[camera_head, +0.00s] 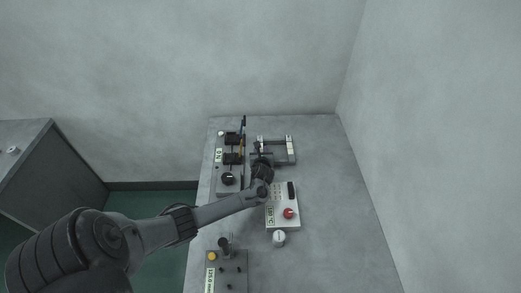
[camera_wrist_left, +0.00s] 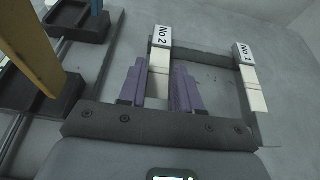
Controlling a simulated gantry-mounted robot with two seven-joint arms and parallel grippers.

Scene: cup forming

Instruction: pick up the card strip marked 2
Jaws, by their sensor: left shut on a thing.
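The card strip marked No 2 (camera_wrist_left: 162,38) stands upright in the left wrist view, pale with a white label at its top. My left gripper (camera_wrist_left: 160,88) is shut on it, with a purple finger on each side. The strip's lower end is hidden behind the gripper body. In the head view my left gripper (camera_head: 259,156) is at the left side of a dark rack (camera_head: 281,159) at the back of the bench. I cannot tell whether the strip still touches the rack. My right gripper is not in view.
A second strip, No 1 (camera_wrist_left: 247,62), stands at the rack's right side. A device with dark trays (camera_head: 233,158) is close on the left. A pale control box (camera_head: 277,221) with a red button and a white knob (camera_head: 279,238) are nearer. The bench's right side is clear.

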